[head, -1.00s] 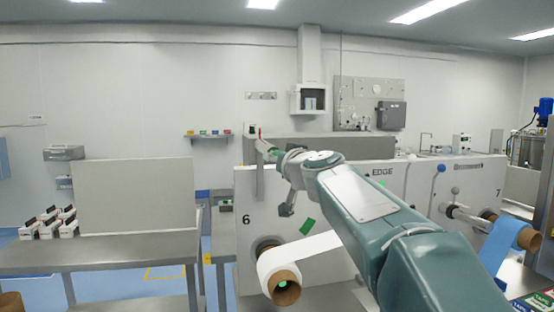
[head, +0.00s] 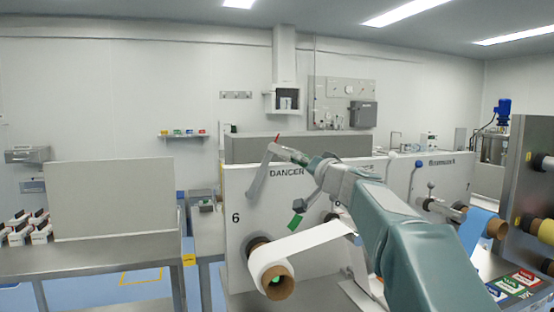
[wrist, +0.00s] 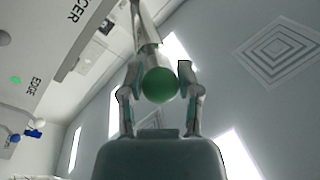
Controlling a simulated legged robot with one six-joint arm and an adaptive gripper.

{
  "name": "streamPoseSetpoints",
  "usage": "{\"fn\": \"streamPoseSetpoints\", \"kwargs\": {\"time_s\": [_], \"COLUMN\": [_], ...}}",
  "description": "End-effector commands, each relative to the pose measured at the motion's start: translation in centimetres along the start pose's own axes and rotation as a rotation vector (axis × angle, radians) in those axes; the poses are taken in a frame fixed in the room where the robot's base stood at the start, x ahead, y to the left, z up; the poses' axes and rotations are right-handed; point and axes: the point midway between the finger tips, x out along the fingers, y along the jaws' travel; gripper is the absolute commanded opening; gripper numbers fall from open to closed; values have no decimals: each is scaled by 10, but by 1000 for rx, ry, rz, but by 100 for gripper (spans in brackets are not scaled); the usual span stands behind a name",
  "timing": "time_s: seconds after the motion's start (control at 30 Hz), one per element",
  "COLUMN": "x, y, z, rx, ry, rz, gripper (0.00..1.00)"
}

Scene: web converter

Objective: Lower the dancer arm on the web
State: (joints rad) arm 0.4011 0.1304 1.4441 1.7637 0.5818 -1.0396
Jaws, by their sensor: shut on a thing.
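The dancer arm (head: 259,172) is a grey bar on the white panel, left of the word DANCER. It leans with its top to the right. A grey handle (head: 290,154) runs from its top toward me. In the wrist view the handle (wrist: 146,42) ends in a green ball knob (wrist: 159,85). My gripper (wrist: 160,82) has one finger on each side of the knob and is shut on it. In the head view my gripper (head: 318,163) is at the handle's near end. The white web (head: 318,240) runs right from a roll (head: 268,258) below, then passes behind my arm.
A blue roll (head: 474,230) and a blue-knobbed lever (head: 418,164) are to the right. A grey cabinet with rollers (head: 530,165) stands at the far right. A steel table (head: 100,262) with a pale board is at left.

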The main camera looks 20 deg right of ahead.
Motion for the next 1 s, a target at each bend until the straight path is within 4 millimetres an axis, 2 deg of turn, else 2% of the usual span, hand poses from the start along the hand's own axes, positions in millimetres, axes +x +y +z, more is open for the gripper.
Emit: {"fn": "streamPoseSetpoints", "kwargs": {"time_s": [0.03,0.1,0.5,0.8,1.0], "x": [-2,-4,-15,-21,-22], "y": [16,28,81,111,122], "z": [1,0,8,21,28], "rx": [49,114,472,671,747], "ry": [3,14,90,127,143], "rz": [8,6,-9,-19,-21], "gripper": [0,0,0,0,0]}}
